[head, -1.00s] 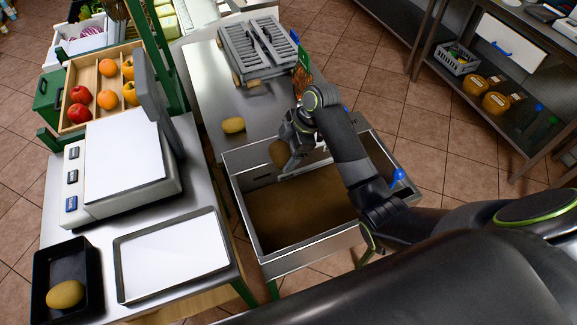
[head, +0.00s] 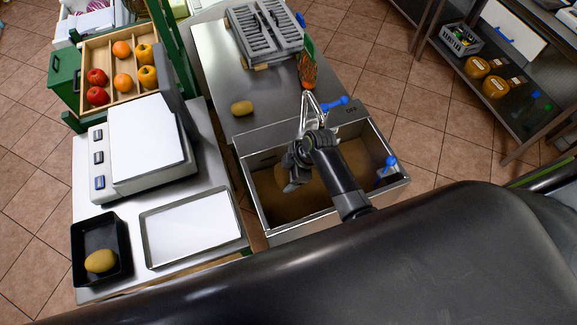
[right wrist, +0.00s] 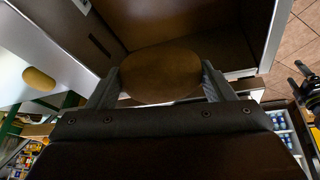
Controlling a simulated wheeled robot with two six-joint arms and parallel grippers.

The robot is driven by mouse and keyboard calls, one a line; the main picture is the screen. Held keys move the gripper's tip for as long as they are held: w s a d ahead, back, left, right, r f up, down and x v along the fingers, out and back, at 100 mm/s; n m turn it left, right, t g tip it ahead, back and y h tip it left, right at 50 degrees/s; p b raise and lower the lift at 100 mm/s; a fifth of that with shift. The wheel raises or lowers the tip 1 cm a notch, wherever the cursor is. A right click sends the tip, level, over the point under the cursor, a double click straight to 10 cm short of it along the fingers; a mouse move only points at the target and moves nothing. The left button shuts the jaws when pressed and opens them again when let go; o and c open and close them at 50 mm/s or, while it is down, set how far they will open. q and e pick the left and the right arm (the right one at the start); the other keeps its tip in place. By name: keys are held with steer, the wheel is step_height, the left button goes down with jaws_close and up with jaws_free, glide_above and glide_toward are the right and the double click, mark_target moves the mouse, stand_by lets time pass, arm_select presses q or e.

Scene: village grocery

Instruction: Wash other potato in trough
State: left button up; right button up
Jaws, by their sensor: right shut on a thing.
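My right gripper (head: 287,180) is lowered into the metal trough (head: 250,200), at its left side and near the tap. It is shut on a brown potato (right wrist: 160,76), which sits between both fingers in the right wrist view. In the head view the arm and fingers partly hide this potato. The trough holds brownish, murky contents; I cannot tell how far the potato dips into them. A second potato (head: 242,107) lies on the metal counter behind the trough. A third potato (head: 100,261) lies in a black tray (head: 78,238) at the lower left.
A chrome tap (head: 308,106) with a blue handle stands at the trough's back edge. A brush (head: 307,72) and a grey crate (head: 262,40) are behind it. A scale (head: 140,140) and an empty metal tray (head: 190,230) stand on the left table.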

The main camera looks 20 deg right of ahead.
step_height(320, 180, down, 3)
steer(key=shift+r+b, duration=0.1)
steer(key=shift+b, duration=0.25)
step_height(320, 180, down, 17)
steer(key=b, duration=1.6)
steer(key=shift+f+b, duration=0.65)
steer(key=shift+b, duration=0.05)
steer(key=shift+w+d, duration=0.15)
steer(key=shift+d, duration=3.45)
steer(key=shift+a, duration=0.15)
steer(key=shift+a+p, duration=0.85)
steer(key=shift+a, duration=2.6)
